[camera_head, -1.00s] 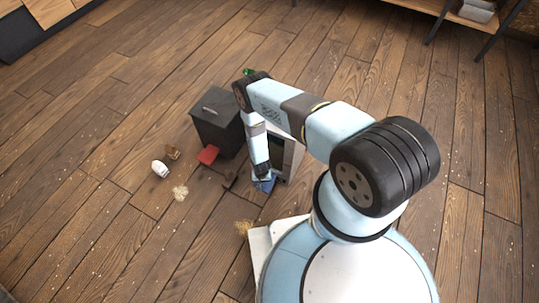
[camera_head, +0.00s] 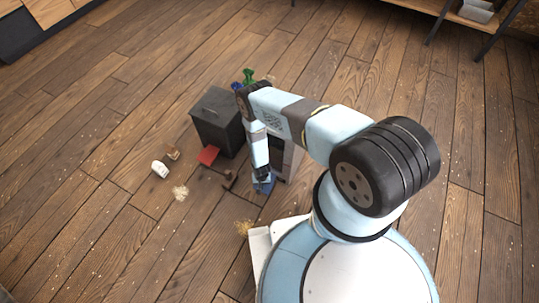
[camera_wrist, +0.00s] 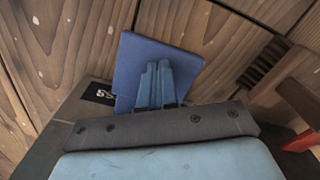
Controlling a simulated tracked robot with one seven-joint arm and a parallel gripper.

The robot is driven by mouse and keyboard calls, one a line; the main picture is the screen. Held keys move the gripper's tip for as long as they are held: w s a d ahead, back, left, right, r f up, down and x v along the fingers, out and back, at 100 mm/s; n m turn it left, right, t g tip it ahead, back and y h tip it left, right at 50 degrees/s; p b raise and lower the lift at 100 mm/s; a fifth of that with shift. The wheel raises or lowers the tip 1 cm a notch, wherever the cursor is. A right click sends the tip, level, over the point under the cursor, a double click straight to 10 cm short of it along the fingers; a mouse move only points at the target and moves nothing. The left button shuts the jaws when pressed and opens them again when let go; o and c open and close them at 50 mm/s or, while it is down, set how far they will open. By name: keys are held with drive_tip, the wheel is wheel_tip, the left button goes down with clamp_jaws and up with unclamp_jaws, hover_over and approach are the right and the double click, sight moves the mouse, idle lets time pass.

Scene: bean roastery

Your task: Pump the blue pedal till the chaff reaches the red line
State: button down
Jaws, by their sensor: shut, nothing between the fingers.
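The blue pedal (camera_wrist: 132,64) lies under my fingers in the wrist view, a flat blue plate over the floorboards. My gripper (camera_wrist: 158,72) is shut and empty, its light blue fingertips over the pedal; I cannot tell whether they touch it. In the head view my gripper (camera_head: 263,182) points down at the pedal, at the foot of a pale grey machine (camera_head: 292,160) with a dark front panel. My arm hides part of the machine. I cannot make out the chaff level or the red line.
Left of the machine stands a dark box (camera_head: 217,118) with a red pedal (camera_head: 208,155). A brown object (camera_head: 229,179), a small brown block (camera_head: 172,152), a white object (camera_head: 160,169) and chaff (camera_head: 180,193) lie on the floor. A green object (camera_head: 248,76) shows behind my arm. The left floor is open.

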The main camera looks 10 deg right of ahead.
drive_tip(key=shift+f, duration=0.1)
drive_tip(key=shift+s+f, duration=0.1)
drive_tip(key=shift+f, duration=0.7)
drive_tip(key=shift+r, duration=0.15)
wheel_tip(320, 180, up, 9)
idle(0.5)
idle(0.6)
